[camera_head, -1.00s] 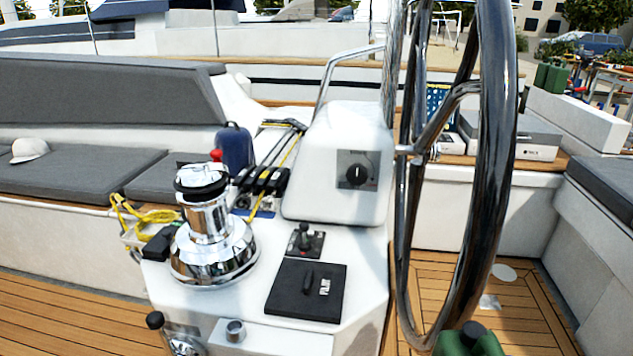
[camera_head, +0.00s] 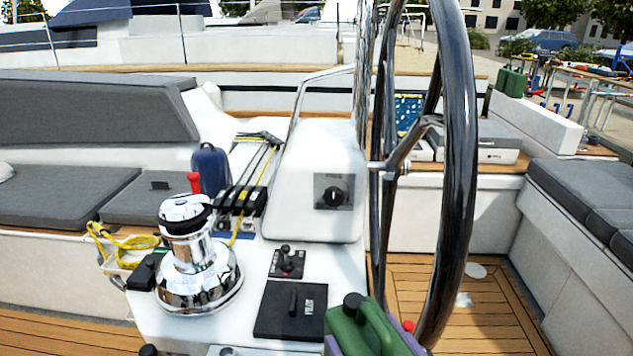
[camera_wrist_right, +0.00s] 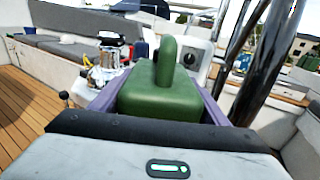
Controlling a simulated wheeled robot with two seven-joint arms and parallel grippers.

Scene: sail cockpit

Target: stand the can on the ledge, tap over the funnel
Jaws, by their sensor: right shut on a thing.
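A green can (camera_head: 362,328) with a dark cap and a looped handle is at the bottom of the head view, in front of the wheel. My right gripper (camera_head: 368,338) is shut on it, its purple fingers along both sides. In the right wrist view the can (camera_wrist_right: 160,92) sits between the purple fingers, handle upward. A small red knob (camera_head: 408,326) shows at the can's right; I cannot tell whether it belongs to the tap. I cannot make out a funnel. A wooden ledge (camera_head: 505,168) runs behind the wheel at right. My left gripper is out of view.
The steering wheel (camera_head: 462,170) stands just right of the can. A white console with a chrome winch (camera_head: 197,265) and a black hatch (camera_head: 290,309) is to its left. White boxes (camera_head: 497,147) lie on the ledge. Another green can (camera_head: 513,83) stands far back right. Deck floor is clear.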

